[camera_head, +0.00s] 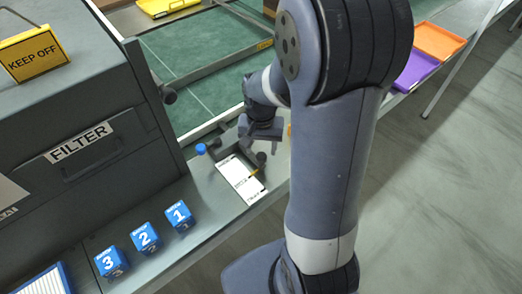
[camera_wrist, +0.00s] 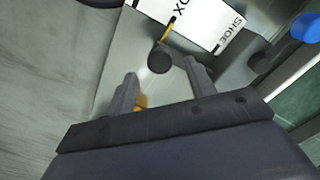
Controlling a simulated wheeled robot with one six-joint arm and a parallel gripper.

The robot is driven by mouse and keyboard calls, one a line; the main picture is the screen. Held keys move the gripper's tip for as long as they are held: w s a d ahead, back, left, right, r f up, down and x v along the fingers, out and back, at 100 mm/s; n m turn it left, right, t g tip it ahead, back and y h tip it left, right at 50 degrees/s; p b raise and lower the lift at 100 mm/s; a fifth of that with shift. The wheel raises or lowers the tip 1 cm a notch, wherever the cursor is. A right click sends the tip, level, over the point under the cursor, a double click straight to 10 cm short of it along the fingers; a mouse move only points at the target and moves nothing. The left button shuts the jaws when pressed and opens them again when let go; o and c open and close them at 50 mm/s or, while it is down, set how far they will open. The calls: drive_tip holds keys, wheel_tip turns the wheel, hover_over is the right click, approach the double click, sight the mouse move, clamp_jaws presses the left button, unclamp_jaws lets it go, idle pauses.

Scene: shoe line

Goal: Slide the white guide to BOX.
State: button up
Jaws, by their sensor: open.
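A white label plate (camera_head: 240,180) lies flat on the bench in the head view; it also shows in the wrist view (camera_wrist: 209,22), with SHOE and part of BOX readable. A yellow pointer (camera_wrist: 169,28) touches the plate's edge close to the BOX lettering, beside a dark round knob (camera_wrist: 159,61). The knob also shows in the head view (camera_head: 261,158). I cannot make out a separate white guide body. My gripper (camera_head: 262,136) is open above the bench, beside the plate. In the wrist view its fingertips (camera_wrist: 160,75) spread on either side of the knob, apparently not touching it.
A blue button (camera_head: 201,149) stands behind the plate. Blue numbered cubes (camera_head: 146,237) sit at the front left, by the dark FILTER machine (camera_head: 82,140). A green-floored conveyor (camera_head: 205,65) lies behind; purple (camera_head: 416,70) and orange (camera_head: 439,41) trays are at the right.

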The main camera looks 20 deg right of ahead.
wheel_tip(320, 180, up, 8)
idle(0.5)
wheel_tip(320, 180, down, 11)
drive_tip(key=shift+r, duration=0.15)
drive_tip(key=w, duration=0.1)
drive_tip(key=w+a, duration=0.1)
drive_tip(key=w, duration=0.1)
drive_tip(key=shift+w+a, duration=0.15)
drive_tip(key=shift+w, duration=0.5)
